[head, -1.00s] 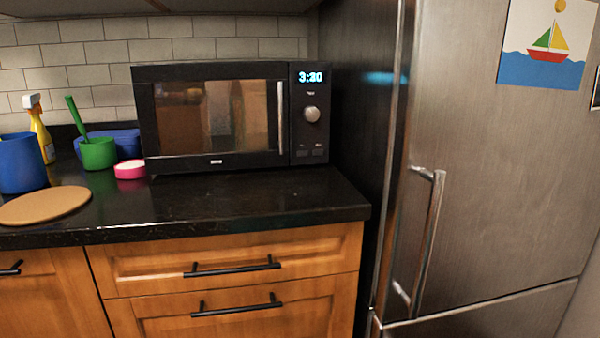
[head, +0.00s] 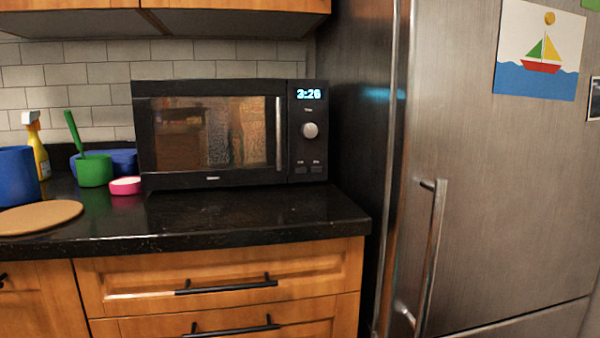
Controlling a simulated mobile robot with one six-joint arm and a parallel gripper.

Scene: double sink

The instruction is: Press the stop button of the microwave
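The black microwave (head: 213,134) stands on the dark counter, its door shut and facing me. Its control panel is at the right side of its front. The panel has a lit display (head: 309,94) that seems to read 3:26, a round silver knob (head: 310,130) below it, and two small dark buttons near the bottom, a left button (head: 300,170) and a right button (head: 316,169). Their labels are too small to read, so I cannot tell which is stop. My gripper is not in view.
The counter (head: 255,212) is bare in front of the microwave. To its left are a pink bowl (head: 126,186), a green cup (head: 94,171), a blue container (head: 17,176), a spray bottle (head: 37,147) and a round brown board (head: 38,217). A steel fridge (head: 480,180) stands close on the right.

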